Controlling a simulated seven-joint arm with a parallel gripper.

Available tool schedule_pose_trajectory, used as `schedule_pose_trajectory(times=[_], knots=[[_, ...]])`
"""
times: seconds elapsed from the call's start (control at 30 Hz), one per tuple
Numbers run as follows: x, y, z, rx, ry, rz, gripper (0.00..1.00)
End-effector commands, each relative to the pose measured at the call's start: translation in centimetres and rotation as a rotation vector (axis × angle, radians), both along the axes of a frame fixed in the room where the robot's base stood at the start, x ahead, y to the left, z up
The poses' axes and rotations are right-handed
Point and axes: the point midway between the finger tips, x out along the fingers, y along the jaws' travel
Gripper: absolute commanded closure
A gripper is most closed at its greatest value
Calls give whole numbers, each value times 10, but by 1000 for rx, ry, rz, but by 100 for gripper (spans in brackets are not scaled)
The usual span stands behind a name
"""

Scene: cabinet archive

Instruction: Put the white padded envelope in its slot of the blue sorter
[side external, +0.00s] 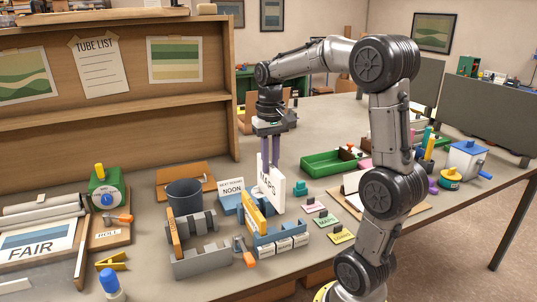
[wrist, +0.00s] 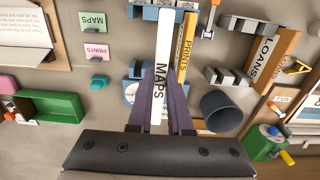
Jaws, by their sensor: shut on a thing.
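The white padded envelope (side external: 272,186), marked MAPS, is upright between the purple fingers of my gripper (side external: 270,160). The wrist view shows the envelope (wrist: 162,55) edge-on, with my gripper (wrist: 163,88) shut on it. The blue sorter (side external: 264,250) stands on the table below and in front of the envelope, with white label cards along its front. A yellow-orange piece marked PRINTS (side external: 253,214) stands in the sorter, just left of the envelope. The envelope's lower edge is close to the sorter's back; I cannot tell whether it is inside a slot.
A grey rack (side external: 193,263) and a dark bucket (side external: 184,195) stand left of the sorter. A sign reading NOON (side external: 231,192) stands behind it. Coloured cards (side external: 327,220) lie to the right, and a green tray (side external: 325,162) lies farther back.

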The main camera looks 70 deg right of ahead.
Motion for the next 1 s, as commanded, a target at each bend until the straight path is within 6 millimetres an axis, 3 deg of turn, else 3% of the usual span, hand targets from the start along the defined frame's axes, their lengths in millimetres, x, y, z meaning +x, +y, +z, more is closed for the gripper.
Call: schedule_pose_trajectory(times=[0.27,0.7,1.0], knots=[[0,0,0,-1,-1,0,100],[0,0,-31,0,0,0,100],[0,0,-38,-1,-1,0,100]])
